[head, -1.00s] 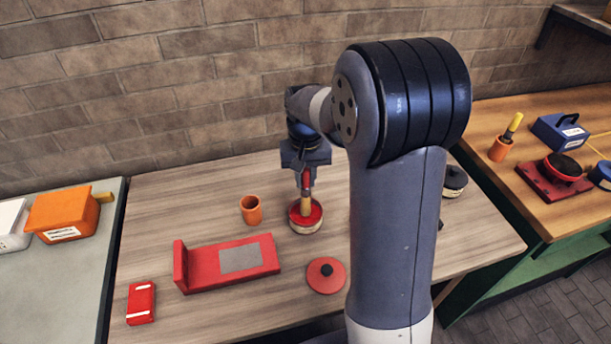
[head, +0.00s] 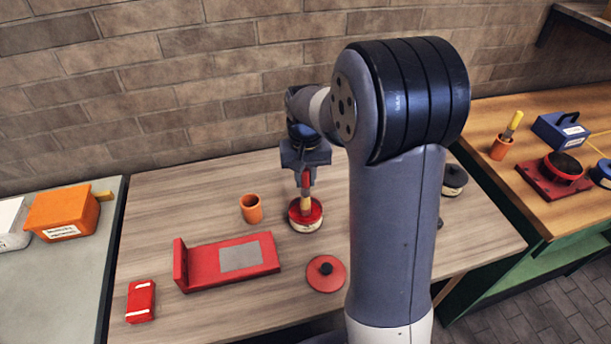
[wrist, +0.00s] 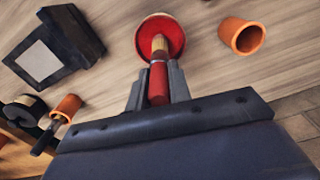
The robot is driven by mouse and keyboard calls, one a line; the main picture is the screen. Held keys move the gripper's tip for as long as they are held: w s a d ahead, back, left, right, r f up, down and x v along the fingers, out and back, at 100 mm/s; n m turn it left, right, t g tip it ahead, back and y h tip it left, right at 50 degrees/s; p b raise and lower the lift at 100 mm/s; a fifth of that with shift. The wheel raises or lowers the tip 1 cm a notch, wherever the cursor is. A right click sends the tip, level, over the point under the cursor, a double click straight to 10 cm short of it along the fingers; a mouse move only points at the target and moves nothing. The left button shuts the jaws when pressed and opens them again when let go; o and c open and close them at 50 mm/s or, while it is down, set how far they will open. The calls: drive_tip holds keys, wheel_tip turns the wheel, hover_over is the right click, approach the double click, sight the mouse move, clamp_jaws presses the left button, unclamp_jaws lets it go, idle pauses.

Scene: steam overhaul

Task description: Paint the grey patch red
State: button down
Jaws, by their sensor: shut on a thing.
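The grey patch (head: 240,256) lies on the flat part of a red L-shaped bracket (head: 205,268) on the wooden table. My gripper (head: 305,172) is shut on a red-handled brush (wrist: 158,82) and holds it upright, bristles down. The brush's pale end is at the mouth of a tin of red paint (head: 306,222); whether the bristles touch the paint I cannot tell. In the wrist view the tin (wrist: 172,32) shows red paint beyond the brush tip. The tin's red lid (head: 326,273) lies flat in front of it.
An empty orange cup (head: 251,208) stands left of the tin. A small red box (head: 141,301) lies at the table's front left. A dark tin (head: 454,180) stands at the right. An orange bin (head: 62,214) sits on the left bench.

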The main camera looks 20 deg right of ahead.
idle(0.5)
wheel_tip(320, 180, up, 7)
drive_tip(key=p, duration=0.5)
drive_tip(key=shift+p, duration=0.4)
drive_tip(key=shift+s+f, duration=0.1)
idle(0.4)
